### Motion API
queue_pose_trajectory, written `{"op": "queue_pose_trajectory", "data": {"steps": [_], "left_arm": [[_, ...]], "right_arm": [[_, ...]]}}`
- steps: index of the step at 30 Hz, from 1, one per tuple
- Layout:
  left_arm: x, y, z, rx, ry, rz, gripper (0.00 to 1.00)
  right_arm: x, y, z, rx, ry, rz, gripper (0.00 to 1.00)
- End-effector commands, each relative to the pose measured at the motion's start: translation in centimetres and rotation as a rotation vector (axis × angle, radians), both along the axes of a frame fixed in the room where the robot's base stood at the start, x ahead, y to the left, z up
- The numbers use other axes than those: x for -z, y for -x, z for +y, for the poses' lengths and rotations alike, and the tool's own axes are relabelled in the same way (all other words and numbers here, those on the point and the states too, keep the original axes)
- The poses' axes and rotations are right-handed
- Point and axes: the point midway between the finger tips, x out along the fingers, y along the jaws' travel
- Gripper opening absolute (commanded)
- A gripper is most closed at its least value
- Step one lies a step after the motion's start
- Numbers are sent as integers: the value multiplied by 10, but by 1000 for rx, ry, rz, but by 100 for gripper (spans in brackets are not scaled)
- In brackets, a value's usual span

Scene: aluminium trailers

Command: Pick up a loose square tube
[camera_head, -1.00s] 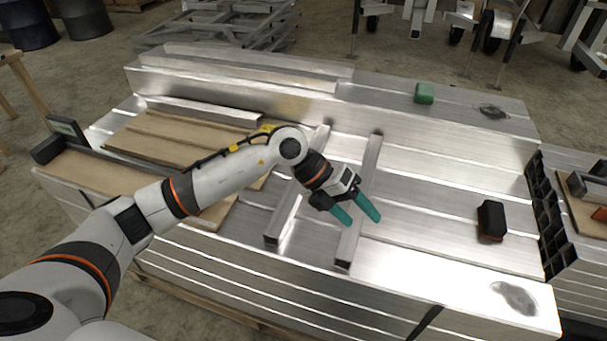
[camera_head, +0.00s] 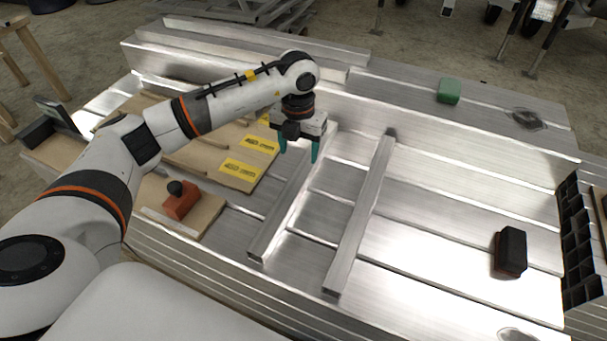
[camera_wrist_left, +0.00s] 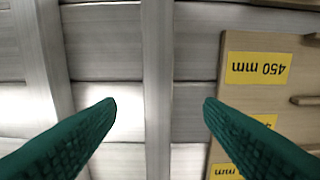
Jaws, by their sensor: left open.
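Two loose square tubes lie side by side on the aluminium planks. The left tube (camera_head: 276,217) runs from under my left gripper towards the front edge. The right tube (camera_head: 358,218) lies parallel to it, apart from it. My left gripper (camera_head: 299,155) points down above the far part of the left tube, with its teal fingers open and nothing between them in grip. In the left wrist view the left tube (camera_wrist_left: 158,90) runs between the open fingertips (camera_wrist_left: 160,105), and the right tube (camera_wrist_left: 42,60) lies to the left. My right gripper is not in view.
A wooden board with yellow labels (camera_head: 240,170) lies just left of the left tube. A red block with a black knob (camera_head: 180,200) sits near the front. A black brush-like block (camera_head: 511,252) and a green block (camera_head: 449,91) lie to the right.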

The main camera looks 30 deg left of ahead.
Motion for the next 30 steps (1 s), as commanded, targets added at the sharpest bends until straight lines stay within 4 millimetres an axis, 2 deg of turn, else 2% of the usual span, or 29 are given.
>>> {"op": "queue_pose_trajectory", "data": {"steps": [1,6,14,22,25,30], "left_arm": [[13,1,0,0,-1,5,62],[38,1,0,0,1,2,62],[54,1,-1,1,2,2,62],[93,1,-3,1,2,1,62],[99,1,-3,1,2,1,62],[99,1,-3,1,2,0,62]], "right_arm": [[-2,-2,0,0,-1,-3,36],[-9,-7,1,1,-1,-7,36],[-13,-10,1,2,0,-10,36],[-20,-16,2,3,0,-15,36],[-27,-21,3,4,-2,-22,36],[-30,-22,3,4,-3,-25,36]]}}
